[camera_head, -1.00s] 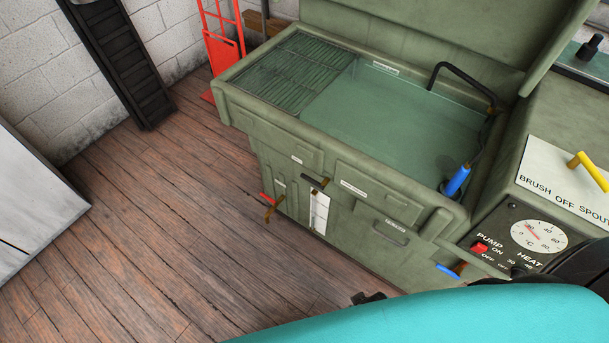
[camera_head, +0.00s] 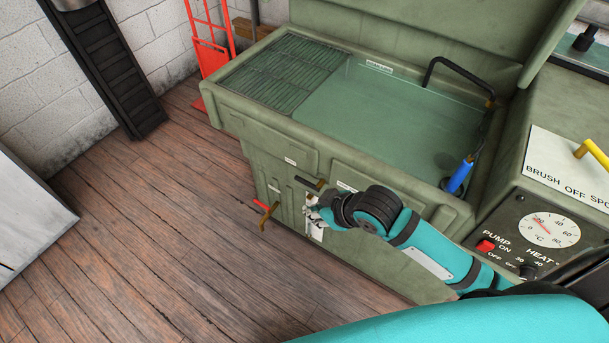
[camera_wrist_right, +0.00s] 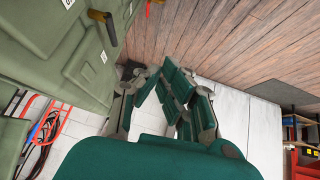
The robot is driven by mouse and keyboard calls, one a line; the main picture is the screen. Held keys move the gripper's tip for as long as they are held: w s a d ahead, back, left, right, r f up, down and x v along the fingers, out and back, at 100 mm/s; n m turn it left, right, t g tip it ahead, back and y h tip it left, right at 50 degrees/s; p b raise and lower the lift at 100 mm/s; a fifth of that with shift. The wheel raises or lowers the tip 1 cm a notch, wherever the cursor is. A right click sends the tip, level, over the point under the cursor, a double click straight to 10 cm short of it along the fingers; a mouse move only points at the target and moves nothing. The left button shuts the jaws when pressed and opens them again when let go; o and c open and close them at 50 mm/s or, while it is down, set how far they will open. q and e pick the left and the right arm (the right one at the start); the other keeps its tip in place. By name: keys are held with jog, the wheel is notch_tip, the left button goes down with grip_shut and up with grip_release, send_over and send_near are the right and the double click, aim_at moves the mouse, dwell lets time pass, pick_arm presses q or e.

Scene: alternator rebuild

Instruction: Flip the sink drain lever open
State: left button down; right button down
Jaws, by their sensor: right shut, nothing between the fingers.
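The green sink cabinet (camera_head: 270,150) has two levers low on its front. One has a black handle (camera_head: 308,184); the other has a red handle on a brass valve (camera_head: 268,210). I cannot tell from labels which is the drain lever. In the wrist view, the black handle (camera_wrist_right: 97,15) and the red one (camera_wrist_right: 148,9) show at the top. My right gripper (camera_head: 312,214) is shut and empty, just below the black handle and right of the red one, partly hidden by its own wrist. It also shows in the wrist view (camera_wrist_right: 166,82). My left gripper is not in view.
The open basin (camera_head: 385,120) has a blue-handled brush (camera_head: 459,177) at its right. A control panel (camera_head: 520,225) with a red switch stands right of it. A red hand truck (camera_head: 208,55) is behind left. The wooden floor (camera_head: 150,240) at left is clear.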

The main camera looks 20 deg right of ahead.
jog(key=w+d+r+n+t, duration=0.1)
jog(key=w+d+r, duration=0.2)
jog(key=w, duration=0.6)
jog(key=shift+d+r+y, duration=0.2)
jog(key=shift+d+y, duration=0.1)
jog(key=shift+d, duration=0.8)
jog(key=shift+w+f, duration=0.1)
send_over(304, 181)
jog(key=s, duration=0.1)
notch_tip(304, 181, down, 6)
jog(key=f, duration=0.3)
jog(key=shift+w+a+f, duration=0.1)
jog(key=shift+w+f, duration=0.2)
jog(key=shift+f, duration=0.6)
jog(key=shift+w, duration=0.15)
